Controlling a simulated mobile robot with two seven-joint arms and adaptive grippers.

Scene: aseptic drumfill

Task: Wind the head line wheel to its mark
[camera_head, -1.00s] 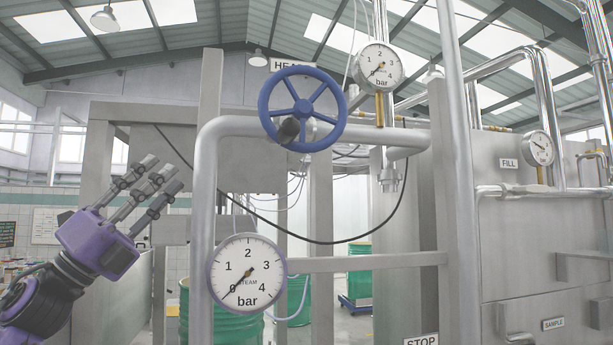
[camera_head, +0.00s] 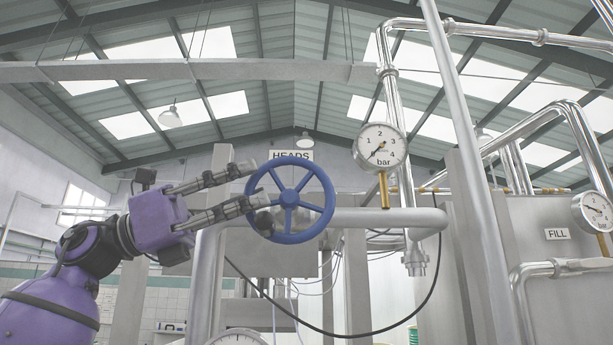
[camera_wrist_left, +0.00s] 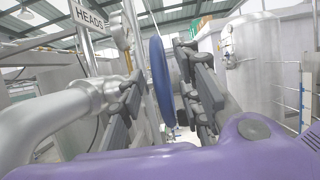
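The blue head line wheel (camera_head: 290,236) stands upright on the pipe below the HEADS sign (camera_head: 291,155). It also shows nearly edge-on in the left wrist view (camera_wrist_left: 161,80). My left gripper (camera_head: 253,187) is at the wheel's left rim, its fingers pointing right. In the wrist view the fingers (camera_wrist_left: 163,92) are spread, one side on each side of the rim, with gaps visible. A dark knob near the wheel's lower left is partly hidden by the lower finger. The gauge (camera_head: 381,147) right of the wheel has its needle near 0 bar. My right gripper is not in view.
A grey horizontal pipe (camera_head: 385,219) runs right from the wheel, and an upright post (camera_head: 463,110) stands beyond it. Another gauge (camera_head: 594,211) is at the right edge by the FILL sign (camera_head: 557,234). A gauge top (camera_head: 238,338) shows at the bottom.

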